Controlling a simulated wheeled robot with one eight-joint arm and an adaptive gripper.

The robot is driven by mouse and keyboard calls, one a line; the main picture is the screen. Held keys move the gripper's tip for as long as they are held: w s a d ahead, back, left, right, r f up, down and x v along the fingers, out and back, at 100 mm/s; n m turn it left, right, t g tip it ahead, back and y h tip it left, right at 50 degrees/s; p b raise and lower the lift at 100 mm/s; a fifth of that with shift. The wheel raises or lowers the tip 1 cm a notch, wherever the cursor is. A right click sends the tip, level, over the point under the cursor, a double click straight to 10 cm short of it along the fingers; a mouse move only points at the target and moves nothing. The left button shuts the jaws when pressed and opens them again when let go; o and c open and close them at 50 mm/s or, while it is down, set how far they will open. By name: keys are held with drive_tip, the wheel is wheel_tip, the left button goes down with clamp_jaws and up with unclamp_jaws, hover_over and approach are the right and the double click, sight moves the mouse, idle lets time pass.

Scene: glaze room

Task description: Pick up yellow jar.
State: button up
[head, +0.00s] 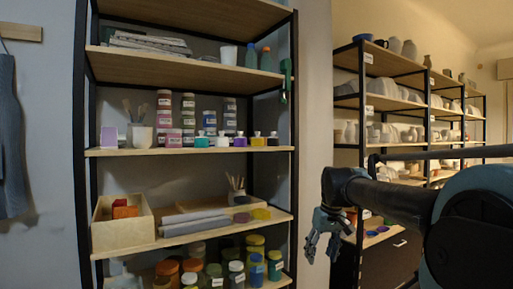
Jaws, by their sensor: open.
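A small yellow jar (257,141) with a pale top stands near the right end of the middle shelf (190,152), in a row of similar small jars. Some larger jars with yellow showing, such as one yellow-topped jar (255,241), stand on the lowest visible shelf, so which jar is meant is not certain. My gripper (322,250) hangs fingers down to the right of the shelf unit, lower than the small yellow jar and well apart from it. It is open and empty.
Black shelf posts (296,130) edge the unit. Small purple, teal and dark jars stand close to the small yellow jar. A wooden box (122,232) and grey rolls (193,222) lie on the shelf below. A rack (380,105) of pottery stands behind my arm.

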drive_tip(key=w+a+r+n+y, duration=0.2)
drive_tip(key=w+a+r+n, duration=0.1)
drive_tip(key=w+r, duration=0.8)
drive_tip(key=w+a+r+n+y, duration=0.15)
drive_tip(key=w+r+n, duration=0.4)
drive_tip(key=r, duration=1.05)
drive_tip(key=w+a+r+n+y, duration=0.1)
drive_tip(key=w+a+r+n, duration=0.15)
drive_tip(key=w+r, duration=0.9)
approach(257, 137)
drive_tip(key=shift+m, duration=0.3)
drive_tip(key=w+f, duration=0.1)
drive_tip(key=w+a+f, duration=0.1)
drive_tip(key=f, duration=0.1)
drive_tip(key=w+a+f, duration=0.1)
drive_tip(key=shift+w+a+f, duration=0.1)
drive_tip(key=shift+f, duration=0.2)
drive_tip(key=shift+x, duration=2.55)
drive_tip(key=shift+w, duration=0.1)
drive_tip(key=c, duration=1)
drive_tip(key=shift+o, duration=0.2)
drive_tip(key=shift+r, duration=0.1)
